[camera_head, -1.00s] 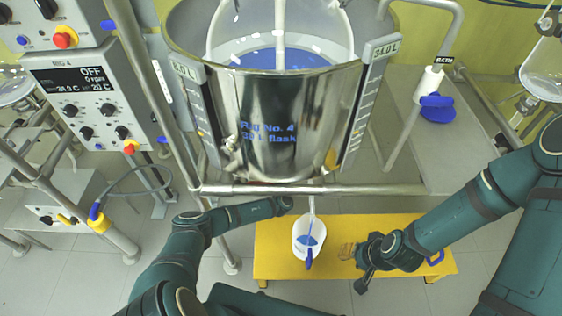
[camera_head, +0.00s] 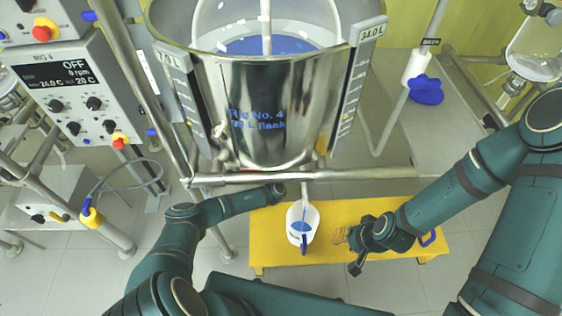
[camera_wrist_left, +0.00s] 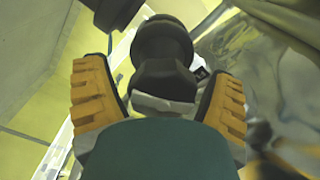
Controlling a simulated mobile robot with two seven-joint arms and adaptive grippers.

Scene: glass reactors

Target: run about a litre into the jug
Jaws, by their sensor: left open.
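The steel jacketed vessel (camera_head: 262,130), marked Rig No. 4, holds blue liquid (camera_head: 265,45). A thin outlet tube (camera_head: 304,190) comes down beneath it. Under it the white jug (camera_head: 301,217), with a blue handle (camera_head: 304,245), stands on the yellow stool and has blue liquid inside. My left arm reaches beneath the vessel; its gripper is hidden in the head view. In the left wrist view my left gripper (camera_wrist_left: 160,82) is open, its orange-padded fingers either side of a dark knob-like part (camera_wrist_left: 163,55). My right gripper (camera_head: 352,246) is right of the jug, apart from it; its jaws are unclear.
A steel frame rail (camera_head: 340,174) crosses above the jug. The control box (camera_head: 75,95) at left reads OFF. A blue knob (camera_head: 425,90) is at right.

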